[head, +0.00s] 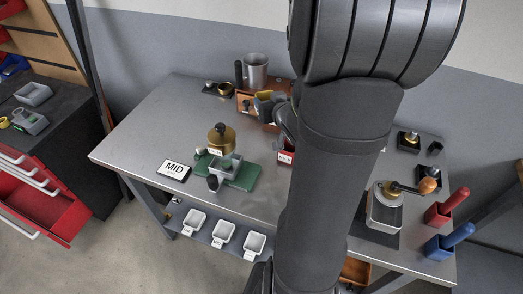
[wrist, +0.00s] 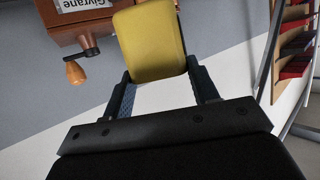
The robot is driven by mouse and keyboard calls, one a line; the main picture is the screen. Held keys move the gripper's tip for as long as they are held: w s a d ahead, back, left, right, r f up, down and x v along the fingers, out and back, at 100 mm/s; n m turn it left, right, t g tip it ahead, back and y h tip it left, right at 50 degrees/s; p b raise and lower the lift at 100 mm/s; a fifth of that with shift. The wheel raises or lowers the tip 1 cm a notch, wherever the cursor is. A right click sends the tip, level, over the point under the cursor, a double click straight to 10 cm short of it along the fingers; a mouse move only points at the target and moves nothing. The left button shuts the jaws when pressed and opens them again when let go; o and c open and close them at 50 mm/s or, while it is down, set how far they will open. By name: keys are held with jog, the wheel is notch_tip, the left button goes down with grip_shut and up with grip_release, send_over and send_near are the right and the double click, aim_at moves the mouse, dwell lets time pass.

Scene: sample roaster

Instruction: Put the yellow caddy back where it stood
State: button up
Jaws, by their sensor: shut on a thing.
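The yellow caddy (wrist: 150,40) is between the two fingers of my gripper (wrist: 163,78) in the wrist view, and the gripper is shut on it. In the head view the caddy (head: 265,102) shows as a small yellow patch with grey beside it, towards the back of the grey table (head: 150,122). My gripper (head: 281,115) is mostly hidden there behind my own arm. I cannot tell whether the caddy touches the table or is held above it.
A wooden grinder (wrist: 82,22) with a crank is near the caddy. The table's left part is clear.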

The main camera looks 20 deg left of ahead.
jog(key=shift+n+g+y, duration=0.4)
jog(key=shift+n+y, duration=0.1)
jog(key=shift+n, duration=0.2)
jog(key=shift+s+d+f, duration=0.1)
jog(key=shift+s+f, duration=0.6)
jog(key=shift+f, duration=1.4)
jog(key=shift+s+a+f, duration=0.1)
jog(key=shift+s+f, duration=0.55)
jog(key=shift+f, duration=1.45)
jog(key=shift+s+d+f, duration=0.1)
jog(key=shift+s+f, duration=0.6)
jog(key=shift+f, duration=1.4)
jog(key=shift+f, duration=0.2)
jog(key=o, duration=0.8)
jog(key=shift+r, duration=0.1)
